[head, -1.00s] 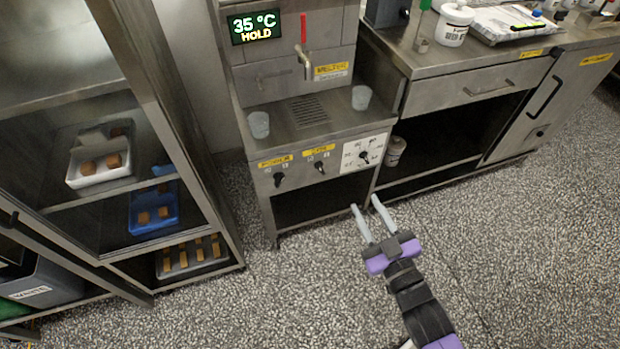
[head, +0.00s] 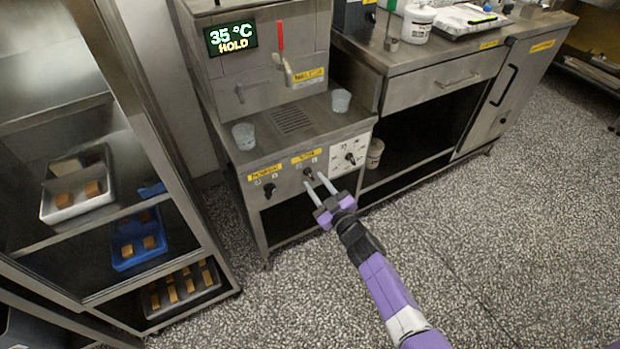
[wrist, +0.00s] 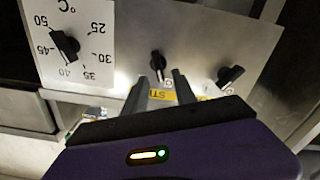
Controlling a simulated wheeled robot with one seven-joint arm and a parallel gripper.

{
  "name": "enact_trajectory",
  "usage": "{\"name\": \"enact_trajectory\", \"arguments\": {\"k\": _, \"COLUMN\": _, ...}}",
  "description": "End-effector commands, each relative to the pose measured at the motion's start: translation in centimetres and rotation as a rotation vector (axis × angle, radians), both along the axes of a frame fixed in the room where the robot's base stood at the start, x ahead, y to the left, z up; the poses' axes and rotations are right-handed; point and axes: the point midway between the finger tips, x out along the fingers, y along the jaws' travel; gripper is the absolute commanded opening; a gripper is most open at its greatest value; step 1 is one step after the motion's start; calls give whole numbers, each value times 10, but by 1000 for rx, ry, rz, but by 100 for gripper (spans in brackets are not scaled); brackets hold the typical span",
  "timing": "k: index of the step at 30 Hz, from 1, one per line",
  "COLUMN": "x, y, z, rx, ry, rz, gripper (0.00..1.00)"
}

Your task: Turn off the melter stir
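The melter (head: 265,80) stands in the middle of the head view with a control panel on its front. The stir knob (head: 308,172), small and black, is the middle control under a yellow label. It also shows in the wrist view (wrist: 157,63), with a yellow label partly reading "STI" (wrist: 190,97). My gripper (head: 314,180) is open and empty, pointing at the panel. In the wrist view its fingertips (wrist: 160,77) are apart, one toward each side of the stir knob. I cannot tell whether they touch it.
The power knob (head: 268,190) is left of the stir knob, and the temperature dial (head: 350,158) is right of it. A display (head: 231,38) reads 35 °C HOLD. Two cups stand on the melter shelf. A rack (head: 190,225) with trays stands left; the floor in front is clear.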

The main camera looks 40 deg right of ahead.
Motion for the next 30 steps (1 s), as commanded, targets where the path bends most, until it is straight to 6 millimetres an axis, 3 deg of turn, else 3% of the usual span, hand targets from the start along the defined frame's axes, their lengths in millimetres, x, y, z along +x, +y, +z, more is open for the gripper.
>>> {"name": "enact_trajectory", "arguments": {"k": 7, "x": 29, "y": -8, "z": -1, "rx": -1, "ry": -1, "rz": 0, "gripper": 33}}
{"name": "enact_trajectory", "arguments": {"k": 18, "x": 34, "y": -10, "z": 0, "rx": -1, "ry": 0, "rz": 0, "gripper": 33}}
{"name": "enact_trajectory", "arguments": {"k": 23, "x": 34, "y": -10, "z": 0, "rx": -1, "ry": 0, "rz": 0, "gripper": 1}}
{"name": "enact_trajectory", "arguments": {"k": 30, "x": 34, "y": -9, "z": -1, "rx": -41, "ry": 12, "rz": 0, "gripper": 0}}
